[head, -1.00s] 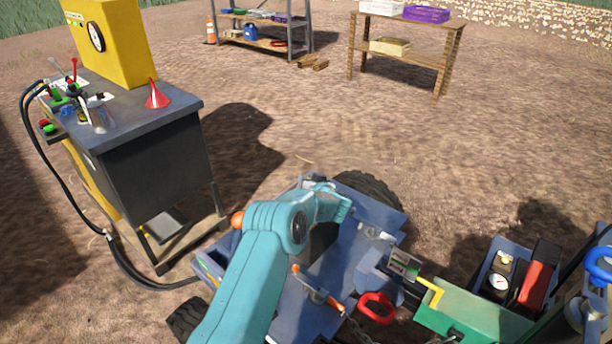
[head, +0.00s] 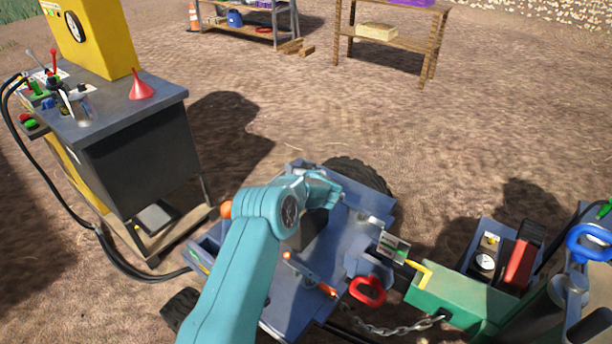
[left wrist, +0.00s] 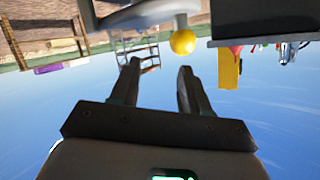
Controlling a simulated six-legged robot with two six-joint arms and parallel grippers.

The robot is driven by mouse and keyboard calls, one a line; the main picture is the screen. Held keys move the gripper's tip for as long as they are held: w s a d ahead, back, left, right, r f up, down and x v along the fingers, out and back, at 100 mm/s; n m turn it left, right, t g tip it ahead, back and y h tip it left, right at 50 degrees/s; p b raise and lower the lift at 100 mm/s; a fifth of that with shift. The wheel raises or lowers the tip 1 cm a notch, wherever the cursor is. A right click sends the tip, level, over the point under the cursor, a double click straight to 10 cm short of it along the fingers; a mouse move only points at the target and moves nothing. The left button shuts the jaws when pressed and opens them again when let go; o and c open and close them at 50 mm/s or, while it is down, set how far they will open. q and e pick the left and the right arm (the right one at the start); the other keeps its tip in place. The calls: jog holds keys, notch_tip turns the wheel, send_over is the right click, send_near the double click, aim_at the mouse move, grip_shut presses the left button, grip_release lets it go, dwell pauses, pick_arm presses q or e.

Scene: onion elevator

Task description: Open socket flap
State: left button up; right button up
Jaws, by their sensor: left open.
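My left arm reaches over the blue cart (head: 350,235) in the head view, its teal elbow bent and its forearm pointing right. Its fingers cannot be made out there. In the left wrist view my left gripper (left wrist: 160,85) is open, with nothing between its two dark fingers. A yellow ball (left wrist: 182,42) shows just beyond the fingertips, apart from them, beside a grey curved part. I cannot pick out the socket flap with certainty. My right gripper is not in view.
A dark cabinet (head: 145,165) with a yellow panel and a red funnel (head: 141,86) stands left of the cart. A red ring (head: 367,291), a chain (head: 395,328) and a green box (head: 455,300) are at the right. Open dirt lies behind the cart.

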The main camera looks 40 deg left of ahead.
pick_arm(q)
jog(key=v, duration=1.5)
jog(key=shift+d, duration=0.2)
jog(key=shift+r, duration=0.1)
jog(key=s+d+f+m+t+h+p, duration=0.1)
jog(key=s+d+f+m+h, duration=0.35)
jog(key=d+f, duration=0.5)
jog(key=s+d+f+m+t+h+p, duration=0.1)
jog(key=s+d+f+m+h+p, duration=0.1)
jog(key=s+d+f+m+h, duration=0.5)
jog(key=s+d+f+n+g+h, duration=0.3)
jog(key=s+d+g, duration=0.4)
jog(key=s+d, duration=0.8)
jog(key=s+n+h, duration=0.1)
jog(key=s+h, duration=0.1)
jog(key=s, duration=0.1)
jog(key=shift+d+f+h, duration=0.15)
jog(key=shift+d+h, duration=0.15)
jog(key=shift+h, duration=0.05)
